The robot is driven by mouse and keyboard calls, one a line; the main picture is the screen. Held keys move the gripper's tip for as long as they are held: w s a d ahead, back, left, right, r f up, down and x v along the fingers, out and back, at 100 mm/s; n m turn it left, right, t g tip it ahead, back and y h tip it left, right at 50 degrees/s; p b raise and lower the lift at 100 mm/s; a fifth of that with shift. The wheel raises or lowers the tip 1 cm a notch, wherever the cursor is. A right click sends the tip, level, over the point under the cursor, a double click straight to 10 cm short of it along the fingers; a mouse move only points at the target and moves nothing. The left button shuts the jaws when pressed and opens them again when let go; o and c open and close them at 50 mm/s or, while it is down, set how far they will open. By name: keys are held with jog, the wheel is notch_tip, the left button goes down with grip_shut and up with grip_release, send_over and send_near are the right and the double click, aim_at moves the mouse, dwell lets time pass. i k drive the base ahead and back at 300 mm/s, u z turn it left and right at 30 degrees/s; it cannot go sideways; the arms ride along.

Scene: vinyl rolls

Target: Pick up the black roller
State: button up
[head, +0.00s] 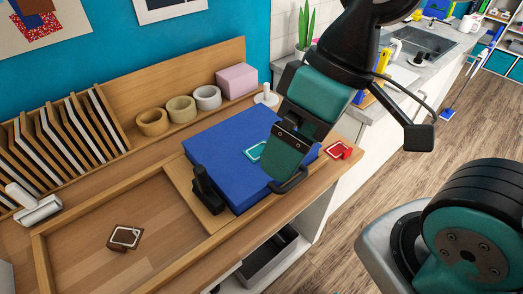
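A teal-framed piece (255,151) lies on the mat and a red one (338,150) to its right. A brown one (125,237) lies in the recessed tray. Rolls (181,108), a pink block (237,81) and a slotted rack (60,140) stand behind. A pale roller-like tool (36,212) lies left.

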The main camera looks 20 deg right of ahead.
aim_at(202, 188)
jog(key=z, duration=1.45)
jog(key=k, duration=0.95)
jog(key=u, duration=0.8)
jog(key=i, duration=0.25)
jog(key=u, duration=0.1)
